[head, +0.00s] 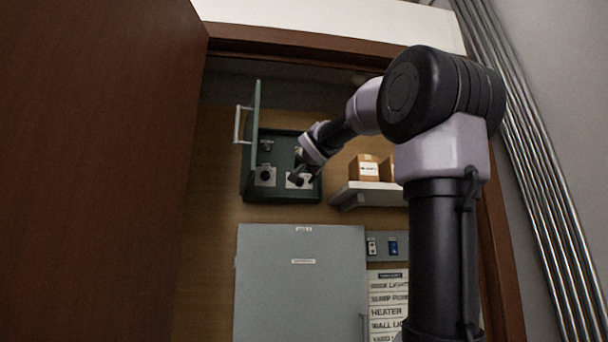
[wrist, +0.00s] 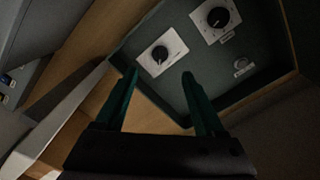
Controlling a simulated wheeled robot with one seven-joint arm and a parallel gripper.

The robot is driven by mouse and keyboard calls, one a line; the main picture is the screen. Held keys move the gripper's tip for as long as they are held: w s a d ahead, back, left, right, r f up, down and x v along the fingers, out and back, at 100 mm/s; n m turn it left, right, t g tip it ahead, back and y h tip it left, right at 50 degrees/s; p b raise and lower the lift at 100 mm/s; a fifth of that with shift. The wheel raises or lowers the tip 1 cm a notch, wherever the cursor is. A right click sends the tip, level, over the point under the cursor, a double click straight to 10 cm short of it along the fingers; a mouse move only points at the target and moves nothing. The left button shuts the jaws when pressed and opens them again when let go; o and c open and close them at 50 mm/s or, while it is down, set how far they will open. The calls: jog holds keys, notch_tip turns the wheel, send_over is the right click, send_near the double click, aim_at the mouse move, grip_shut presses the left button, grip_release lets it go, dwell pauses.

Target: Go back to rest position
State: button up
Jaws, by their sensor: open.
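My gripper (wrist: 160,82) is open in the wrist view, its two green fingers apart with nothing between them. Its fingertips point at the open green box on the wall, close to a white plate with a black knob (wrist: 159,56). I cannot tell whether the fingers touch anything. In the head view my arm reaches through the doorway, and my gripper (head: 298,177) is small and dark in front of the right part of the green box (head: 283,197). A second knob plate (head: 265,175) shows at the left in the box.
The green box's door (head: 255,130) stands open with a pale handle. A shelf (head: 372,193) with cardboard boxes (head: 364,168) is right of the gripper. A grey panel (head: 300,285) is below. A brown door (head: 85,170) fills the left; metal pipes (head: 535,150) run at right.

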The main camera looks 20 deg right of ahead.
dwell(0.3)
jog(key=s+a+f+n+g+y, duration=0.2)
jog(key=s+a+f, duration=0.3)
jog(key=s+f, duration=0.4)
jog(key=s+a+f+n+g+y, duration=0.2)
jog(key=s+a+f+g, duration=0.3)
jog(key=f, duration=1.2)
jog(key=s+a+f+n+g+y, duration=0.3)
jog(key=s+a+f+n, duration=0.1)
jog(key=s+f, duration=0.9)
jog(key=shift+a+f, duration=0.35)
jog(key=shift+a, duration=0.2)
jog(key=shift+w, duration=0.1)
